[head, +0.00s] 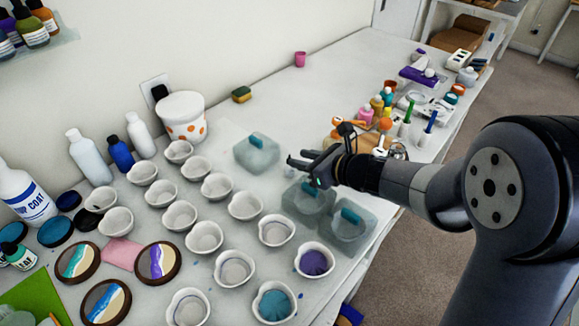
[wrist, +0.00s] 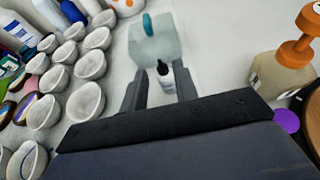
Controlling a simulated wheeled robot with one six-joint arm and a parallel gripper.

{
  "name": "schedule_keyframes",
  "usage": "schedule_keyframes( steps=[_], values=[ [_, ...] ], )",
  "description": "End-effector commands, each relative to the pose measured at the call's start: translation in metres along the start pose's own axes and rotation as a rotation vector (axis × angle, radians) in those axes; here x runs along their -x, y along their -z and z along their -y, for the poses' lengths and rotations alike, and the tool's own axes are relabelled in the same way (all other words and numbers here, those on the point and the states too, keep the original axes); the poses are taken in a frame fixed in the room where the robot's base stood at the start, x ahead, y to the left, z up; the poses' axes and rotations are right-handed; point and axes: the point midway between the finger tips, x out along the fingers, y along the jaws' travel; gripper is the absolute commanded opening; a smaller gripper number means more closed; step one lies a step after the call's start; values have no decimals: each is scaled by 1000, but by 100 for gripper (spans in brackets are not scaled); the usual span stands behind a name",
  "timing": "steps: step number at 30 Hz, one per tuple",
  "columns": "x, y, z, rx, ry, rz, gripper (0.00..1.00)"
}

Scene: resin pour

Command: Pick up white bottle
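A small white bottle with a black cap (wrist: 167,80) stands upright on the table in the wrist view, seen between the two fingers of my gripper (wrist: 160,74). The fingers are apart, one on each side of the bottle in the picture. I cannot tell whether they touch it. In the head view my gripper (head: 306,168) is low over the table, and I cannot clearly make out the small bottle there. Larger white bottles also stand at the left: two plain ones (head: 88,158) (head: 140,136) and one with a blue label (head: 26,196).
A translucent block with a teal handle (head: 256,153) lies just beyond the bottle. Two more such blocks (head: 348,226) lie nearer. Rows of white cups (head: 205,238) fill the left side. A pump bottle with an orange top (wrist: 285,68) stands at the right in the wrist view.

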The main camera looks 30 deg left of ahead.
Motion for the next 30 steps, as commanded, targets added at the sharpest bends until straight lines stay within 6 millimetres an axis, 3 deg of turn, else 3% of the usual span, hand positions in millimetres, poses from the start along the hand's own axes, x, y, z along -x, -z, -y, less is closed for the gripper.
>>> schedule_keyframes(
  steps=[10,20,30],
  values=[
    [-44,-3,0,-2,-2,-1,28],
    [-49,-2,0,-1,0,0,28],
    [-49,-2,0,-1,0,0,0]
  ],
)
